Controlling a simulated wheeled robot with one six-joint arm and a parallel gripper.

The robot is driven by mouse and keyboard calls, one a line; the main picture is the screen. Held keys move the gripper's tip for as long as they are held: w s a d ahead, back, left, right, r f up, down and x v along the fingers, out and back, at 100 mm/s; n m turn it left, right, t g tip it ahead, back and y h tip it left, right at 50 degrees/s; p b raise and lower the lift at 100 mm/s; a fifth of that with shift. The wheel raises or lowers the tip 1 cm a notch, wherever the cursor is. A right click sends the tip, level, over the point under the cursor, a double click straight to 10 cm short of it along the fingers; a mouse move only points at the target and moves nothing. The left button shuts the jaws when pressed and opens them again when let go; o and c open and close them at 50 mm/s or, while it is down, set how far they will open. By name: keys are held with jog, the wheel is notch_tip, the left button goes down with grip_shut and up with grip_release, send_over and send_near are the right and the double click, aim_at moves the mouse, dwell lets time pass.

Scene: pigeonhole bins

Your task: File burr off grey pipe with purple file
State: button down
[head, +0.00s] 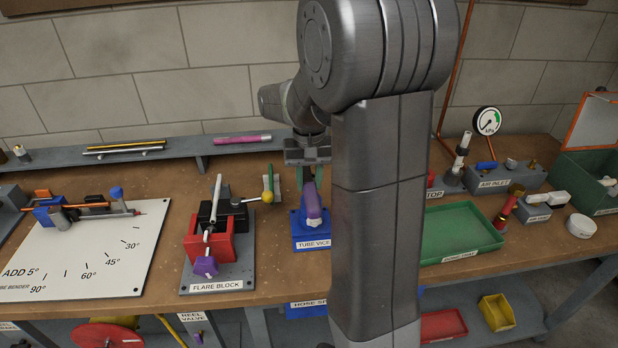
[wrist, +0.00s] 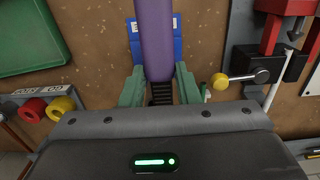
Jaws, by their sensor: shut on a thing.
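My gripper (head: 309,181) points down over the blue tube vice (head: 306,240). Its green fingers are shut on the purple file (head: 313,204), which shows below them in the head view. In the wrist view the purple file (wrist: 156,40) runs from between the fingers (wrist: 159,82) to the top edge, in front of the blue vice (wrist: 135,35). I cannot tell whether the file touches anything in the vice. A light grey pipe (head: 216,190) sticks up, tilted, from the red and black flare block (head: 208,240); any pipe in the vice is hidden.
A yellow-knobbed lever (head: 267,197) and a slim green piece (head: 270,182) stand left of the vice. A green tray (head: 460,230) lies to the right. A white bending board (head: 75,255) is at left. A back shelf (head: 190,148) holds rods and a magenta tube (head: 243,139).

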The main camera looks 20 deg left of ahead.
jog(key=shift+s+d+f, duration=0.1)
jog(key=shift+s+d, duration=0.3)
jog(key=shift+s, duration=0.3)
jog(key=shift+w+a+p, duration=0.25)
jog(key=shift+w+p, duration=0.05)
jog(key=shift+w, duration=0.1)
jog(key=shift+w+a, duration=0.4)
jog(key=shift+w, duration=0.3)
jog(key=shift+s+d, duration=0.35)
jog(key=shift+s, duration=0.2)
jog(key=shift+s+d, duration=0.3)
jog(key=shift+s, duration=0.2)
jog(key=shift+r+p, duration=0.75)
jog(key=shift+r, duration=0.25)
